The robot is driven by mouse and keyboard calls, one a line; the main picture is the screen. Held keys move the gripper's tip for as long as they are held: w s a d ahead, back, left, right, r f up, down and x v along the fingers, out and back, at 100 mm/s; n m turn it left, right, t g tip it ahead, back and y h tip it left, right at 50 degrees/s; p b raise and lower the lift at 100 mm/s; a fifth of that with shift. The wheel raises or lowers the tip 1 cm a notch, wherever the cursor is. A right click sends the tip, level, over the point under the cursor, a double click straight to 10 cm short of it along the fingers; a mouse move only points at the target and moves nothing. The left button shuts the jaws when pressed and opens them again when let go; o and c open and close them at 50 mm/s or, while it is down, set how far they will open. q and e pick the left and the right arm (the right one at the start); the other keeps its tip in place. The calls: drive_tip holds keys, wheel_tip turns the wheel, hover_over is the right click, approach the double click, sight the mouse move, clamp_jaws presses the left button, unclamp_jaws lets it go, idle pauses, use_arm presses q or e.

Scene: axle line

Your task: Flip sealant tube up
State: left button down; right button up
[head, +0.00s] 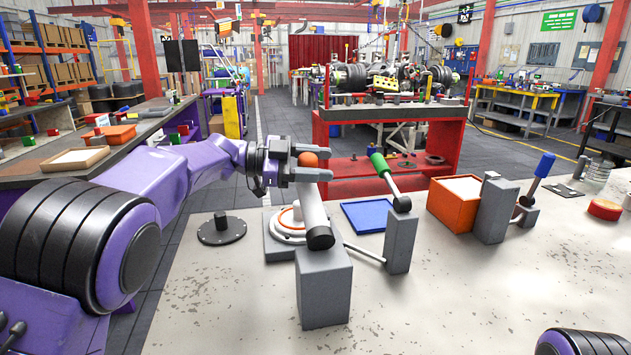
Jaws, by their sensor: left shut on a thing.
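A pale grey tube (313,208) with an orange rounded top (308,159) stands nearly upright, leaning slightly left. Its dark lower end meets a grey block (323,290) on the worktop; I take it to be the sealant tube. My left gripper (322,161) reaches in from the left and is shut around its upper end, just at the orange top. The fingers hide part of the tube there. My right gripper is out of view.
A green-handled lever (380,163) on a grey post and a blue-handled lever (544,165) stand to the right. A blue tray (366,216), an orange bin (447,207) and a dark flanged disc (221,231) lie nearby.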

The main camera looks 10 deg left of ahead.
use_arm(q)
drive_tip(key=shift+s+d+r+m+b, duration=0.2)
drive_tip(key=shift+s+r+m, duration=0.2)
drive_tip(key=shift+r, duration=0.15)
drive_tip(key=shift+s+d+r+m+b, duration=0.15)
drive_tip(key=shift+s+r+m, duration=0.2)
drive_tip(key=shift+r, duration=0.2)
drive_tip(key=c, duration=0.7)
unclamp_jaws()
drive_tip(key=shift+o, duration=0.6)
drive_tip(key=shift+s, duration=0.15)
drive_tip(key=shift+a+f, duration=0.15)
drive_tip(key=b+v, duration=0.2)
drive_tip(key=v, duration=0.8)
drive_tip(key=shift+r, duration=0.25)
drive_tip(key=shift+s+a, duration=0.1)
drive_tip(key=shift+s, duration=0.05)
